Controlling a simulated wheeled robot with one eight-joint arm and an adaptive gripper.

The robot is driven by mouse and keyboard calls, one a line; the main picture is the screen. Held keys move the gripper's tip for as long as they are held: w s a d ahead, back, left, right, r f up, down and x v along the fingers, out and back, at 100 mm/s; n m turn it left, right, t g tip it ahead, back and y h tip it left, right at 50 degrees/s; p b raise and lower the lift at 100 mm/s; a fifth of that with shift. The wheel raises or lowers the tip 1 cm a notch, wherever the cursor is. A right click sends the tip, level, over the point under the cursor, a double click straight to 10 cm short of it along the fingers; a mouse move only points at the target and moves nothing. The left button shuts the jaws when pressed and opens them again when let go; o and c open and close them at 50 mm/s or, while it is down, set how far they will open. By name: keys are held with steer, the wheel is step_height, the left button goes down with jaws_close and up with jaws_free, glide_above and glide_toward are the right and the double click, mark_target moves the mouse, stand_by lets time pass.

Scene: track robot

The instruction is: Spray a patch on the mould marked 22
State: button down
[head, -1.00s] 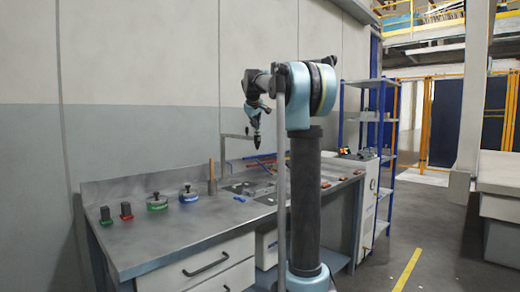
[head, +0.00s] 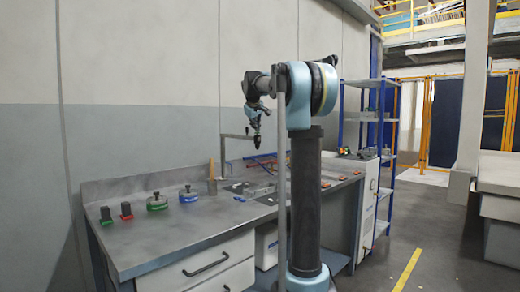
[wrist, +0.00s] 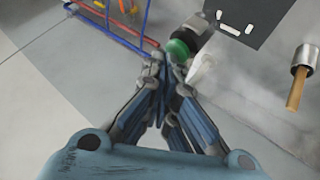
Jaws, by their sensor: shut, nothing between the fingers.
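My gripper (head: 257,140) is shut and empty, pointing down above the back of the workbench. In the wrist view its fingertips (wrist: 167,62) meet just below a green-faced round thing (wrist: 179,49) with a dark body; I cannot tell whether they touch it. A dark panel (wrist: 245,12) with white marks lies beyond. No number 22 is legible in either view, so I cannot tell which thing is the mould. Small flat pieces (head: 262,188) lie on the bench behind my arm, partly hidden.
A blue rack with coloured rods (wrist: 110,22) stands at the back. The bench front is clear.

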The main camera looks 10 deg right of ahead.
steer(key=shift+r, duration=0.45)
stand_by(0.4)
step_height(320, 180, up, 6)
stand_by(0.7)
stand_by(1.7)
steer(key=shift+f, duration=3.05)
steer(key=shift+f, duration=0.15)
